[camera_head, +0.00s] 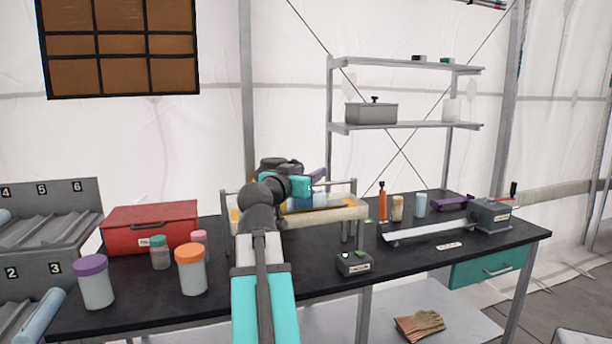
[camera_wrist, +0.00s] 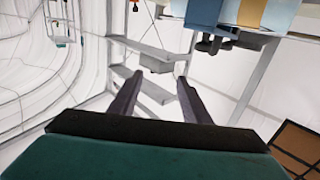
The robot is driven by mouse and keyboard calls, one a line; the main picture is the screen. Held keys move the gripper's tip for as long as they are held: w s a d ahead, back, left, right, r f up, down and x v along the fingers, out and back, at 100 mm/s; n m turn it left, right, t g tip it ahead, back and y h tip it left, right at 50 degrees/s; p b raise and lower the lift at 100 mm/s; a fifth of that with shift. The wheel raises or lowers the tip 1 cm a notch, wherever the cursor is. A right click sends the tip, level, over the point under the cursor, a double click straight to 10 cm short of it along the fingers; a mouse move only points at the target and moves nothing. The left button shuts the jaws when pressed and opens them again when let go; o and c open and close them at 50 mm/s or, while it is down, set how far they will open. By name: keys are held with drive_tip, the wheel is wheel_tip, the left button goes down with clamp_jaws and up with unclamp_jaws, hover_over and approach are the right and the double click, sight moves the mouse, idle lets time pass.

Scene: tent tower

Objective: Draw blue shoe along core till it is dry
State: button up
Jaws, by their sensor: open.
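A long cream core (camera_head: 345,213) lies across a grey frame on the black bench in the head view. Light blue and pale pieces (camera_head: 320,199), which may be the blue shoe, show at it behind my arm. My gripper (camera_head: 320,180) is above the core, partly hidden by my wrist. In the wrist view my gripper (camera_wrist: 158,86) is open, with two dark purple fingers apart and nothing between them. A blue block (camera_wrist: 200,11) with a tan part (camera_wrist: 250,13) beside it is at the top right, apart from the fingers. I cannot tell whether the shoe touches the core.
A red box (camera_head: 150,226) and several lidded jars (camera_head: 191,272) stand on the left of the bench (camera_head: 420,265). A small dark box (camera_head: 354,264) is at the front. A long metal tray (camera_head: 440,232) and bottles (camera_head: 397,207) are at the right. Shelves (camera_head: 405,127) stand behind.

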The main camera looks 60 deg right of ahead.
drive_tip(key=w+a+f+m+p, duration=0.1)
drive_tip(key=m+p, duration=0.3)
drive_tip(key=m, duration=0.8)
drive_tip(key=w+a+f+m+p, duration=0.1)
drive_tip(key=w+m+p, duration=0.3)
drive_tip(key=m, duration=0.8)
drive_tip(key=w+a+f+m+p, duration=0.1)
drive_tip(key=w+f+m+p, duration=0.2)
drive_tip(key=m, duration=0.9)
drive_tip(key=shift+a+p, duration=0.4)
drive_tip(key=shift+p, duration=0.6)
drive_tip(key=shift+d, duration=0.15)
